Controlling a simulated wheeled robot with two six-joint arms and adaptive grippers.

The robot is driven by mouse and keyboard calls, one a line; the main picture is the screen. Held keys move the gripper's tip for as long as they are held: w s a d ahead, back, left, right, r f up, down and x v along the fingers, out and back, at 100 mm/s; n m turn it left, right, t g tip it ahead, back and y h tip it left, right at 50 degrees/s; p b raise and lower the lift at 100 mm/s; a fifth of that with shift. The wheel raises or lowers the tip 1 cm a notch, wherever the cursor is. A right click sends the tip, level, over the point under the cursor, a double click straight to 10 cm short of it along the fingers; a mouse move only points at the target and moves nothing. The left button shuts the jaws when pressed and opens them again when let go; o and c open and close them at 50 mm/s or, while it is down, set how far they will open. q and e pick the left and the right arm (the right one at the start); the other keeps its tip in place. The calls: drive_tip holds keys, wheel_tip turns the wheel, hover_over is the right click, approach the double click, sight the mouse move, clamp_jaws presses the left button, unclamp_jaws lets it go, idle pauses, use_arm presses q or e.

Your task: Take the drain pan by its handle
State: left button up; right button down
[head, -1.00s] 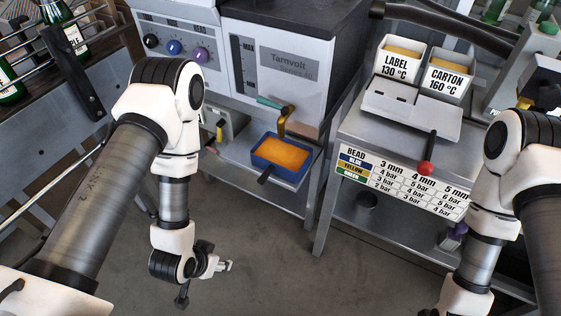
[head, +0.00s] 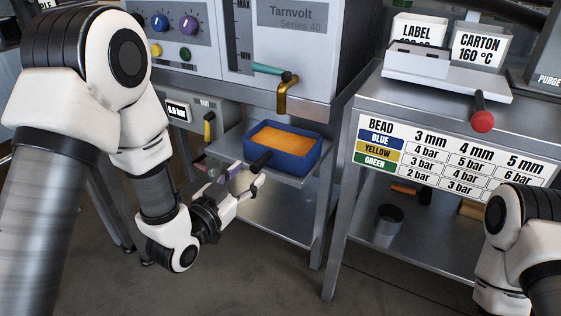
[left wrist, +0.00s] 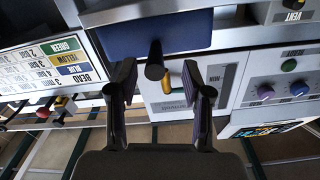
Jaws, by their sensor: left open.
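The drain pan (head: 310,158) is a blue rectangular tray filled with orange material, sitting on a metal shelf under the brass spout of the Tarnvolt machine. Its short black handle (head: 262,160) points to the front left. My left gripper (head: 243,180) is open and empty, just in front of the handle. In the left wrist view the blue pan (left wrist: 190,37) is at the top and the round handle end (left wrist: 155,72) lies between the two spread fingers (left wrist: 160,80). I see no finger closed on it. My right gripper is out of view; only its arm shows at right.
The brass spout (head: 283,97) with a teal handle hangs above the pan. The shelf (head: 290,179) is bounded by metal legs. At right stands a bench with a bead chart (head: 455,155) and a red-knobbed lever (head: 481,121). Floor in front is clear.

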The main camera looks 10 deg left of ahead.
sight(261, 162)
use_arm(q)
drive_tip(key=x, duration=0.3)
drive_tip(key=b+x, duration=0.1)
drive_tip(key=x, duration=0.1)
drive_tip(key=shift+w+d+r, duration=0.15)
drive_tip(key=shift+d+r, duration=0.1)
drive_tip(key=shift+d, duration=0.15)
clamp_jaws()
drive_tip(key=shift+r, duration=0.1)
